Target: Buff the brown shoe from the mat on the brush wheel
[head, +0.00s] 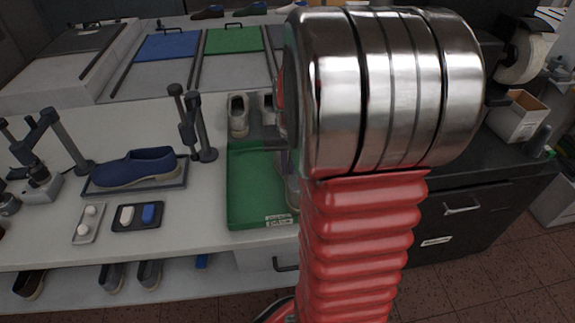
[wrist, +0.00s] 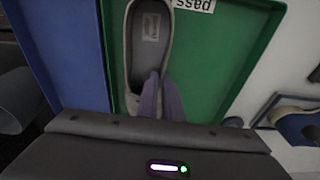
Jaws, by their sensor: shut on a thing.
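In the wrist view my gripper (wrist: 160,92) is shut on the heel end of a dull grey-brown shoe (wrist: 132,50), with its opening and pale insole label facing the camera. The shoe is over the green tray (wrist: 225,60) with the upside-down "pass" label; I cannot tell whether it touches the tray. In the head view my arm hides the gripper and held shoe, and the green tray (head: 250,190) shows beside the arm. A pale wheel (head: 524,58) on a dark machine stands at the far right; I cannot tell whether it is the brush wheel.
A blue shoe (head: 135,167) lies on a dark mat (head: 105,191) at the left, near dark stands (head: 190,125). Grey shoes (head: 238,117) stand behind the green tray. A blue tray (wrist: 60,50) adjoins the green one. A white box (head: 515,115) sits at the right.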

